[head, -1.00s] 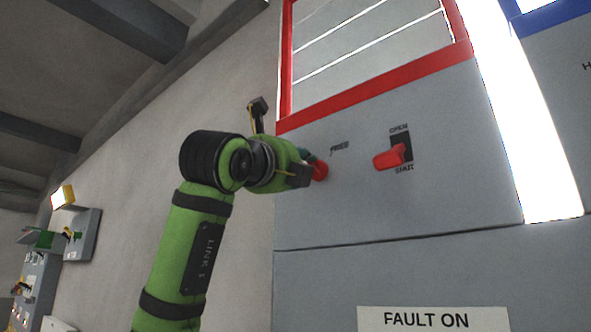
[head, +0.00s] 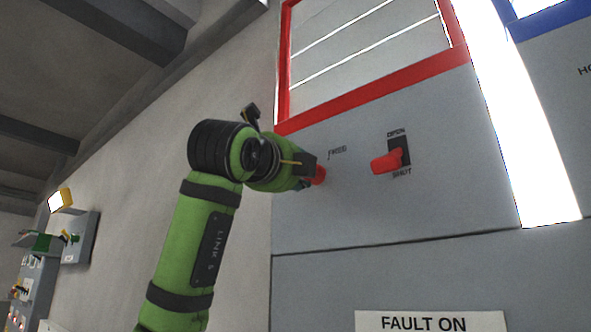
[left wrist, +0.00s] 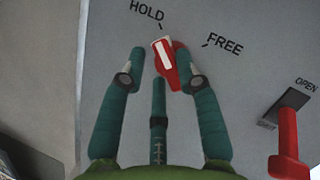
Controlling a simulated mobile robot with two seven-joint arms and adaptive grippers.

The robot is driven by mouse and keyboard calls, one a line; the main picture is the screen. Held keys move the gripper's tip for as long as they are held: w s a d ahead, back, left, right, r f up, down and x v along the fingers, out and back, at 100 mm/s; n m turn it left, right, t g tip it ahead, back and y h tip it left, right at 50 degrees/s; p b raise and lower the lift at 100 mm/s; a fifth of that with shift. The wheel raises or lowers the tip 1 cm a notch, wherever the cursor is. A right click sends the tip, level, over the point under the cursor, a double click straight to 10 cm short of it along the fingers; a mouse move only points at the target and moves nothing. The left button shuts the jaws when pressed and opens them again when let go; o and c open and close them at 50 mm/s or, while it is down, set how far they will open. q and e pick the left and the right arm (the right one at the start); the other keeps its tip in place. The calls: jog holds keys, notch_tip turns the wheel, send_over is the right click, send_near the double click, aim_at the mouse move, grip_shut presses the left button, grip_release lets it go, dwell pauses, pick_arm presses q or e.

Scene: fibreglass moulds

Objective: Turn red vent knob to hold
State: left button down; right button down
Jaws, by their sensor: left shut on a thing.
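The red vent knob (left wrist: 166,55) is on the grey panel, with a white stripe on its face. In the left wrist view the stripe tilts up and left, towards the tick under HOLD (left wrist: 147,12); FREE (left wrist: 223,45) is to its right. In the head view the knob (head: 319,176) shows as a red end beside my left gripper (head: 309,175). My left gripper (left wrist: 166,66) is shut on the knob, its green fingers around it; the right finger overlaps the knob's edge. My right gripper is in neither view.
A red lever (head: 387,162) in an OPEN/SHUT slot sticks out to the right of the knob; it also shows in the left wrist view (left wrist: 288,145). A red-framed window (head: 370,97) is above. A FAULT ON label (head: 430,322) is below.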

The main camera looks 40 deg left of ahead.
pick_arm(q)
jog(key=c, duration=1)
grip_release()
jog(key=shift+s+r, duration=0.25)
jog(key=shift+r, duration=0.25)
jog(key=shift+c, duration=0.2)
jog(key=shift+w+f, duration=0.2)
jog(key=shift+w, duration=0.05)
jog(key=shift+w+d+f, duration=0.1)
jog(key=shift+d, duration=0.05)
jog(key=v, duration=1.2)
jog(key=shift+f, duration=0.1)
